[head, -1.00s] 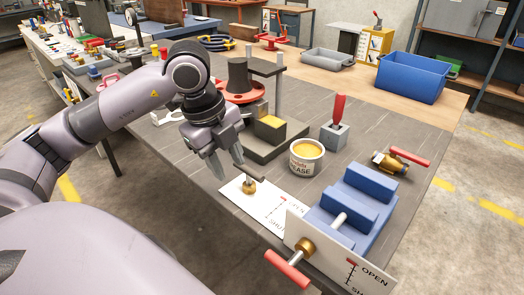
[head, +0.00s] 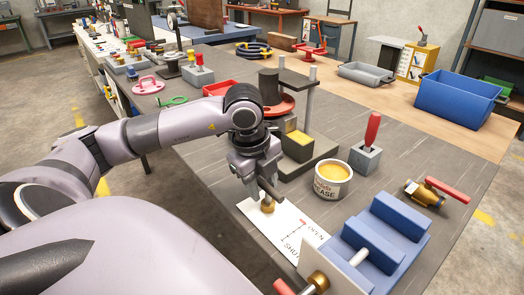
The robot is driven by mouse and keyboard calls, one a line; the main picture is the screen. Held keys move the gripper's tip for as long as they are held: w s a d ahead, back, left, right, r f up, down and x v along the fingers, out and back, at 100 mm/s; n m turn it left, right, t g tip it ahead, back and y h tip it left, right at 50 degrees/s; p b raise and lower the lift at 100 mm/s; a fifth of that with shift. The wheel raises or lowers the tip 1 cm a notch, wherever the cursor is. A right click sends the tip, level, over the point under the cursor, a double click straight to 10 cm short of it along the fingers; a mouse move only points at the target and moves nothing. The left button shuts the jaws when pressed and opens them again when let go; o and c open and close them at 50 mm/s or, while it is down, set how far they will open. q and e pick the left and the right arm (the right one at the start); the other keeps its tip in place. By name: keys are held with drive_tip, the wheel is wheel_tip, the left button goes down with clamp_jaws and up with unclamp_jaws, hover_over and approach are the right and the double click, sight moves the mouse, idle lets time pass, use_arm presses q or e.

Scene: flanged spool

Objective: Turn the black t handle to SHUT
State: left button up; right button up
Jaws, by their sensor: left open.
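The black T handle (head: 272,190) sits on a brass stem (head: 267,207) that rises from a white card (head: 281,230) on the grey table. The card bears printed OPEN and SHUT labels and a red arrow mark. My left gripper (head: 264,188) points down at the handle with its fingers apart, at the handle's bar. The bar is partly hidden by the fingers, and I cannot tell whether they touch it. My right gripper is not in view.
A grease tub (head: 332,181), a red-handled lever (head: 371,132) and a brass valve (head: 424,192) are nearby. A press-like stand (head: 300,150) is just behind my gripper.

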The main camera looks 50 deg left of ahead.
use_arm(q)
clamp_jaws()
